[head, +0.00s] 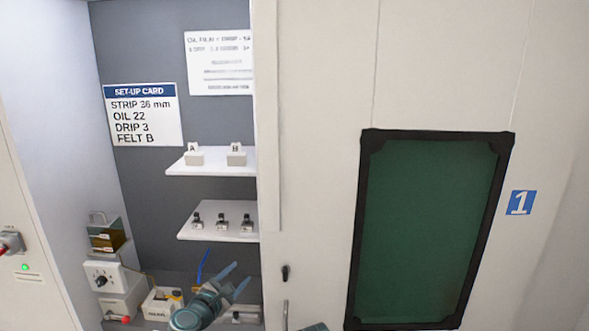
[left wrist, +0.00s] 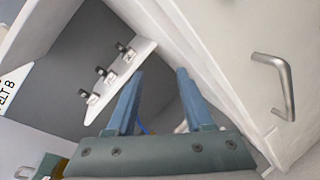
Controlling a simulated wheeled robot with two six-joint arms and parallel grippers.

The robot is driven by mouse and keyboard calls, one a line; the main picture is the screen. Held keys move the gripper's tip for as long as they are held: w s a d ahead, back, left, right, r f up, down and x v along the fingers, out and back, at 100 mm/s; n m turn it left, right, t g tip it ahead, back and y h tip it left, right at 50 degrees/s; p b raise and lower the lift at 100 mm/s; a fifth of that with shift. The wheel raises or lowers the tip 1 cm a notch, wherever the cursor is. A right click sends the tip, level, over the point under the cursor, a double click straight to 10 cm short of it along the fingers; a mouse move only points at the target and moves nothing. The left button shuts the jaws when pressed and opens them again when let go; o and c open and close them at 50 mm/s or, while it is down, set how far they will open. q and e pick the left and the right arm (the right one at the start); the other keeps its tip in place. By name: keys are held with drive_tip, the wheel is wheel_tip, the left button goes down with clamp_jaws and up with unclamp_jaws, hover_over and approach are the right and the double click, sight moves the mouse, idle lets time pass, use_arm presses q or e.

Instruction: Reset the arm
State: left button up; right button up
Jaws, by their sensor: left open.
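My left gripper (head: 240,274) is in front of the open bay, low down, below the lower shelf. Its two blue fingers are apart with nothing between them. In the left wrist view the fingers (left wrist: 160,75) are also spread and empty, pointing toward the bay's right side. The lower shelf (head: 190,234) carries 3 small dark-topped clips (head: 221,222); these clips also show in the left wrist view (left wrist: 110,75). My right gripper cannot be made out; only a small teal piece of mine shows at the bottom edge.
The upper shelf (head: 210,169) holds blocks marked A and B. A set-up card (head: 143,114) hangs on the back wall. Boxes with a knob (head: 100,281) stand lower left. A white panel with a dark green window (head: 425,230) and a handle (left wrist: 280,85) is at right.

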use_arm(q)
drive_tip(key=s+d+f+m+g, duration=0.35)
drive_tip(key=f+m, duration=0.25)
drive_tip(key=m, duration=0.2)
drive_tip(key=s+d+f+m+g, duration=0.2)
drive_tip(key=s+f+m+g, duration=0.25)
drive_tip(key=f+m, duration=0.3)
drive_tip(key=s+a+f+m+g+y, duration=0.5)
drive_tip(key=s+a+f+m+g, duration=0.15)
drive_tip(key=s+m, duration=0.35)
drive_tip(key=s+d+f+m+b, duration=0.1)
drive_tip(key=s+d+f+b, duration=0.1)
drive_tip(key=d+f+b, duration=0.2)
drive_tip(key=s+d+f+m+g+y+b, duration=0.1)
drive_tip(key=s+d+f+m+b, duration=0.1)
drive_tip(key=s+d+f+b, duration=0.1)
drive_tip(key=d+f+b, duration=0.1)
drive_tip(key=d+b, duration=0.1)
drive_tip(key=d, duration=0.1)
drive_tip(key=shift+s+d+y+b, duration=0.2)
drive_tip(key=shift+d+y+b, duration=0.1)
drive_tip(key=shift+b, duration=0.1)
